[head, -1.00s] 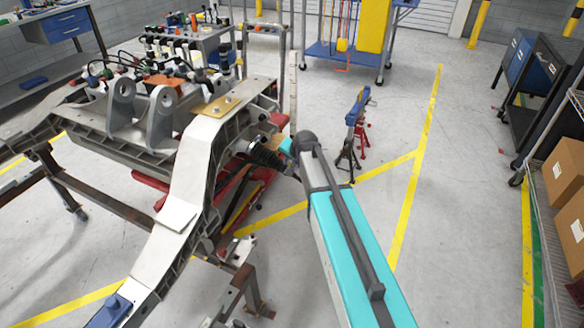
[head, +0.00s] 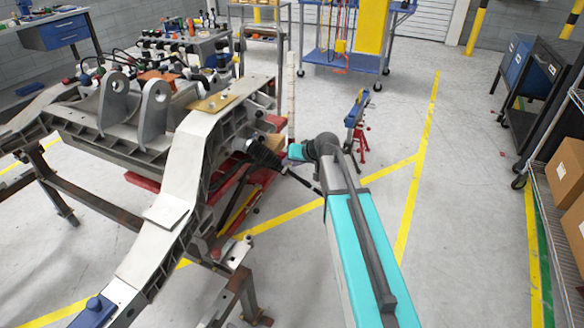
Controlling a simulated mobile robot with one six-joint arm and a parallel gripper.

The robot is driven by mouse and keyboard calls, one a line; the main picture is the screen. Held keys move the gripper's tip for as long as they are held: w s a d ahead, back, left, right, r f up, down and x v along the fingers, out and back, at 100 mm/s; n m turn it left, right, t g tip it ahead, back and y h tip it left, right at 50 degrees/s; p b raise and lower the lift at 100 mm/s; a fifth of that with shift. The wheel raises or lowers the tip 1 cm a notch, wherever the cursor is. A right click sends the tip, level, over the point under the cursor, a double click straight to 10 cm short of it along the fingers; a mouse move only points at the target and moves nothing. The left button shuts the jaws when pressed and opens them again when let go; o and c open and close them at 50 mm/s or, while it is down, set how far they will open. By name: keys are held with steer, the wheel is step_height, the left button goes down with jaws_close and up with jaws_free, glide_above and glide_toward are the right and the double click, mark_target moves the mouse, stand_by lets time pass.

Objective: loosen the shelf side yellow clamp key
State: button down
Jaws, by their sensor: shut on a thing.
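The metal chassis frame (head: 185,150) lies on a rusty stand at the left. My arm reaches in from the lower right, and my gripper (head: 258,150) is at the chassis's right side, below the tan plate (head: 215,103). It is small and dark here, and its fingertips are hard to tell from the frame's dark parts. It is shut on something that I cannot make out. I cannot pick out the shelf side yellow clamp key; it is hidden or too small to tell at my gripper.
A wire shelf (head: 547,200) with cardboard boxes (head: 566,172) stands at the right. A blue stand (head: 356,108) with red legs is behind my arm. A blue cart (head: 345,57) stands at the back. The floor (head: 470,230) between my arm and the shelf is clear.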

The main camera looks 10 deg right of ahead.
steer(key=n+b, duration=0.2)
steer(key=n+y+b, duration=0.1)
steer(key=n, duration=0.1)
steer(key=n+y+b, duration=0.1)
steer(key=b, duration=0.1)
steer(key=shift+d+f+n+b, duration=0.2)
steer(key=shift+f+n+b, duration=0.1)
steer(key=shift+n+b, duration=0.1)
steer(key=n+g+y+b, duration=0.1)
steer(key=n+b, duration=0.1)
steer(key=n, duration=0.1)
steer(key=shift+w+d+r+y, duration=0.1)
steer(key=shift+w+y, duration=0.05)
steer(key=shift+y, duration=0.25)
steer(key=shift+n+g+b, duration=0.3)
steer(key=shift+n+b, duration=0.05)
steer(key=shift+n, duration=0.25)
steer(key=shift+r, duration=0.1)
steer(key=c, duration=1.5)
jaws_free()
steer(key=shift+d+r, duration=0.1)
